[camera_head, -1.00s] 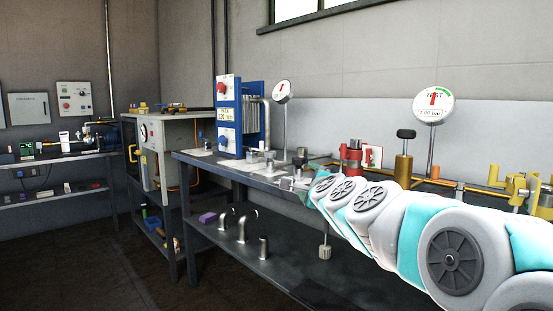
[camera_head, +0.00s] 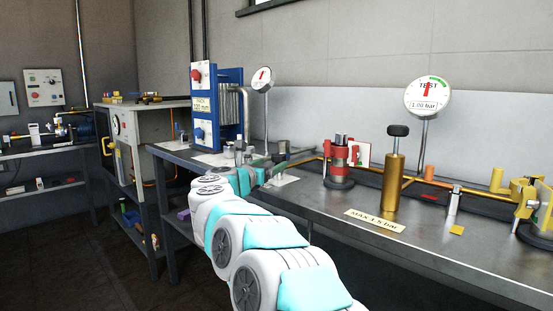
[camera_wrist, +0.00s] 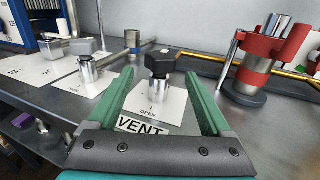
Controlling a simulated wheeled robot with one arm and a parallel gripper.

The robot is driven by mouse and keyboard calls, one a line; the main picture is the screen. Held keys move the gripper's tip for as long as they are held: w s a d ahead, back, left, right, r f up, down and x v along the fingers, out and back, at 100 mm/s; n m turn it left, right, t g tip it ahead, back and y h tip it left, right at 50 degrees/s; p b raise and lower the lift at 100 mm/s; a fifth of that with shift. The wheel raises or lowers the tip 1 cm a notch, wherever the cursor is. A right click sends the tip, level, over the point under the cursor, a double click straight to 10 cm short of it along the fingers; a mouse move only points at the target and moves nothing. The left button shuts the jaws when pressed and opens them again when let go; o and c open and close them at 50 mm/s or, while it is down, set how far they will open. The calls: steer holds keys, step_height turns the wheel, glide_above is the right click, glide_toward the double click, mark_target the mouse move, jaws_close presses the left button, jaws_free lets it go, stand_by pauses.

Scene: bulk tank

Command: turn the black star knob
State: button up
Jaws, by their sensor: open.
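A black knob (camera_wrist: 160,63) with a faceted top, which looks like the star knob, stands upright on a metal stem. Its white plate (camera_wrist: 168,107) reads OPEN, and a VENT label lies in front. My gripper (camera_wrist: 159,76) is open, its two green fingers pointing toward the knob from the near side. The knob shows between the fingertips, with a gap on each side. I cannot tell whether the tips reach as far as the knob. In the head view my gripper (camera_head: 266,170) is low over the bench, and the knob is hard to make out there.
A grey-topped knob (camera_wrist: 85,48) stands to the left on its own plate. A red-banded metal fitting (camera_wrist: 262,62) on a dark base stands close on the right. A brass pipe runs behind. The brass pump (camera_head: 394,182) and test gauge (camera_head: 428,97) are farther right.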

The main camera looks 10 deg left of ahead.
mark_target(275, 161)
steer(key=p+x, duration=0.1)
steer(key=x, duration=0.4)
steer(key=shift+w+d+r+p, duration=0.1)
steer(key=shift+w+d+p, duration=0.1)
steer(key=shift+w+p, duration=0.15)
jaws_close()
stand_by(0.4)
